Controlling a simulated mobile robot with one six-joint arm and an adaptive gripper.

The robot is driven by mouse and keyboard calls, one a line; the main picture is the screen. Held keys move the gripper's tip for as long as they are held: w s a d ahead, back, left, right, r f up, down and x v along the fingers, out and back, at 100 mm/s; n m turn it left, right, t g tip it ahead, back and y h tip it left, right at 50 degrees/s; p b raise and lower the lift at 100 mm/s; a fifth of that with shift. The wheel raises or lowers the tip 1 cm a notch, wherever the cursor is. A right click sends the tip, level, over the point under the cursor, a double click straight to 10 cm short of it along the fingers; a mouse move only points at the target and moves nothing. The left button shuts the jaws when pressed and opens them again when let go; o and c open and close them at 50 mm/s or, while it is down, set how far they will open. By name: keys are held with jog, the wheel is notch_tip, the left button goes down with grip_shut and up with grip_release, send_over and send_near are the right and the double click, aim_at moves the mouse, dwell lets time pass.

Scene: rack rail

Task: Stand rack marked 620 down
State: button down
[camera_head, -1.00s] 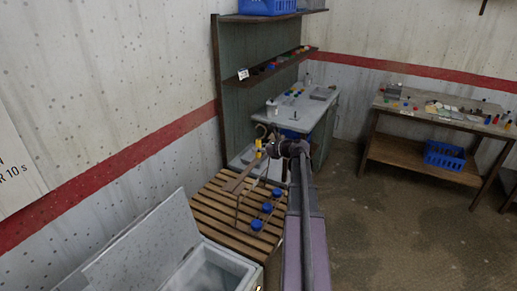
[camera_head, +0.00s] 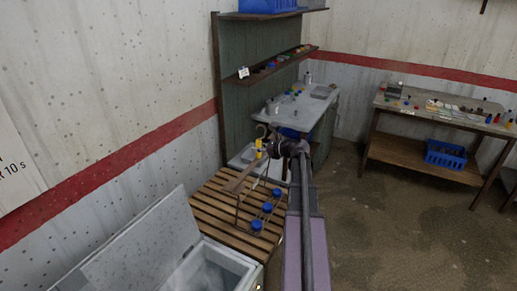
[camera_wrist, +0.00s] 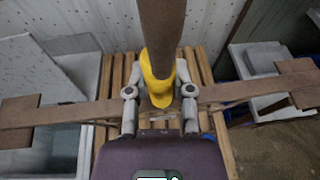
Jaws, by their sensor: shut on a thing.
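My gripper (camera_head: 274,150) is out over a slatted wooden stand. In the wrist view its two fingers (camera_wrist: 160,94) are closed on a yellow grip (camera_wrist: 160,84) at the middle of a brown wooden bar. This bar, seemingly the rack (camera_wrist: 60,114), reaches out to both sides with a flat plate at each end. In the head view the brown bar (camera_head: 236,184) slopes above the slats, with thin wire-like legs near it. No number is readable on it. Whether it touches the slats I cannot tell. A brown post (camera_wrist: 163,25) crosses in front of the yellow grip.
The slatted stand (camera_head: 212,205) carries several blue-capped things (camera_head: 267,207). An open grey chest (camera_head: 235,265) stands at its near left. A grey worktop (camera_head: 312,108) lies beyond, and a table (camera_head: 400,107) stands at right. Open floor (camera_head: 400,220) lies on the right.

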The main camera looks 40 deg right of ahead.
jog(key=shift+f, duration=0.15)
jog(key=shift+c, duration=2)
grip_release()
jog(key=o, duration=0.4)
jog(key=shift+s, duration=0.25)
jog(key=s+d, duration=0.3)
jog(key=s, duration=0.7)
jog(key=shift+s+d, duration=0.25)
jog(key=shift+d, duration=0.05)
dwell(0.8)
jog(key=shift+s, duration=0.1)
dwell(0.7)
